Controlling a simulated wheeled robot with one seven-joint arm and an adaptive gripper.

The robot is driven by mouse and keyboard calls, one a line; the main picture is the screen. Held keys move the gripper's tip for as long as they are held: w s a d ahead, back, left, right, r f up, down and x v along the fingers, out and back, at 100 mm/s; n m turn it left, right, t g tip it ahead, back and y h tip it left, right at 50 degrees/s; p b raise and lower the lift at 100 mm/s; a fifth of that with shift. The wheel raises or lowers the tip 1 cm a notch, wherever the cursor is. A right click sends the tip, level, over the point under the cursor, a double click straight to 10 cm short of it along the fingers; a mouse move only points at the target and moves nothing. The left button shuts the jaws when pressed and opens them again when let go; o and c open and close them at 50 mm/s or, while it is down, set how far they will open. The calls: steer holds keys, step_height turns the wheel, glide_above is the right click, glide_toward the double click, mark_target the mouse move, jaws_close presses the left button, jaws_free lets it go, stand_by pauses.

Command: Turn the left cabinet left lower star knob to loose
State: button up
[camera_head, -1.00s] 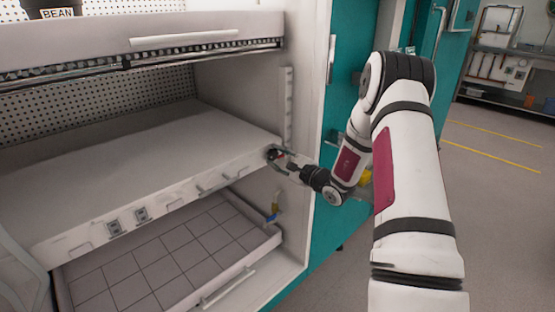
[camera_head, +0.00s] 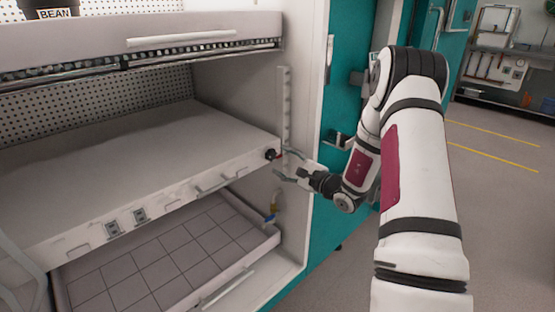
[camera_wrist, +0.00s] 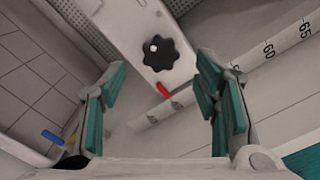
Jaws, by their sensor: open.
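The black star knob (camera_head: 271,154) sits on the right end of the front edge of the white middle shelf. In the wrist view the star knob (camera_wrist: 160,54) has several rounded lobes and a white dot towards its upper left. A red marker (camera_wrist: 163,90) shows just below it at the panel's edge. My gripper (camera_head: 281,163) is open and empty, a little to the right of the knob and apart from it. In the wrist view its teal-padded fingers stand on either side of the knob, with a clear gap on both sides.
The shelf front (camera_head: 170,193) carries handles and switches. A tiled lower tray (camera_head: 165,255) lies below. A numbered scale strip (camera_wrist: 270,50) runs along the side wall. A blue-and-yellow valve (camera_head: 272,212) is below my gripper. The teal cabinet side (camera_head: 330,190) stands close to my arm.

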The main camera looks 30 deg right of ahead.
steer(key=v, duration=0.8)
steer(key=shift+w+a, duration=0.1)
steer(key=s+a+r+n+g+y, duration=0.2)
steer(key=a+r+n+g+y, duration=0.25)
steer(key=a, duration=0.55)
steer(key=s+a+r+n+g+y, duration=0.25)
steer(key=a+r+n+y, duration=0.2)
steer(key=a+r, duration=0.4)
steer(key=s+a+r+n+g+h, duration=0.1)
steer(key=s+a+n+g+h, duration=0.1)
steer(key=s+a+n+g, duration=0.6)
steer(key=s+a+r+n+g+h, duration=0.1)
steer(key=s+a+g, duration=0.2)
steer(key=s+a, duration=0.65)
steer(key=s+d+f+n+t+h, duration=0.1)
steer(key=s+d+n+h, duration=0.1)
steer(key=s+d+h, duration=0.55)
steer(key=s+d+n+h, duration=0.3)
steer(key=s+d, duration=0.2)
steer(key=s, duration=0.5)
step_height(320, 180, up, 23)
steer(key=t+p, duration=0.3)
steer(key=p, duration=1.8)
steer(key=shift+f+t, duration=0.15)
steer(key=shift+t, duration=0.25)
